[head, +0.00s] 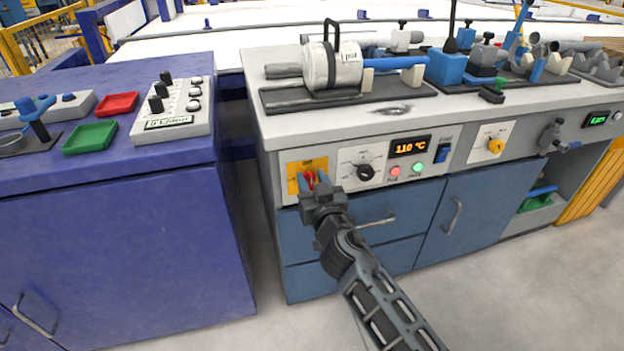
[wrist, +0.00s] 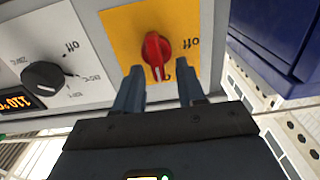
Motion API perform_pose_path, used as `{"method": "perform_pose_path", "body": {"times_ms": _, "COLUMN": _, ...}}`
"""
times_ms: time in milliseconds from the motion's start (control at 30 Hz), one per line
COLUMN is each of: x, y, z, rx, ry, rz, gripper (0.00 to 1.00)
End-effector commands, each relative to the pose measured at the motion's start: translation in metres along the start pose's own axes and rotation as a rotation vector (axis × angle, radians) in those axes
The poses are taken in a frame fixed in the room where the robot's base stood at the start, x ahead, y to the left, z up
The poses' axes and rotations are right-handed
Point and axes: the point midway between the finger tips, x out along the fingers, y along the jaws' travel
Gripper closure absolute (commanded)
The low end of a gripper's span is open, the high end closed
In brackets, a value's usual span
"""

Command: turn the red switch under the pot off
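The red switch (head: 309,178) sits on a yellow plate (head: 293,184) on the front panel, below the white pot (head: 334,68) on the bench top. In the wrist view, which is upside down, the red switch (wrist: 155,50) has a white line near its lower tip, and an "Off" label is to its right. A second label below right is partly hidden by a finger. My gripper (head: 311,184) is at the switch; in the wrist view my gripper (wrist: 159,72) is open, its fingers on either side of the switch's lower end. Contact cannot be told.
A black knob (head: 366,172), an orange display (head: 410,147) and a yellow knob (head: 496,146) are along the panel to the right. Drawer handles (head: 376,220) jut out below. A blue cabinet (head: 110,230) stands at the left, across a narrow gap.

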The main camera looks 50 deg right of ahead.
Motion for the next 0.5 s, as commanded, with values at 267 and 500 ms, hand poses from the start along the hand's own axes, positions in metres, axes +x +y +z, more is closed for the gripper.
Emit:
{"method": "perform_pose_path", "body": {"times_ms": 267, "x": 0.0008, "y": 0.0001, "z": 0.0003, "rx": 0.0, "ry": 0.0, "rz": 0.0, "gripper": 0.63}}
{"method": "perform_pose_path", "body": {"times_ms": 500, "x": 0.0007, "y": 0.0, "z": 0.0002, "rx": 0.0, "ry": 0.0, "rz": 0.0, "gripper": 0.86}}
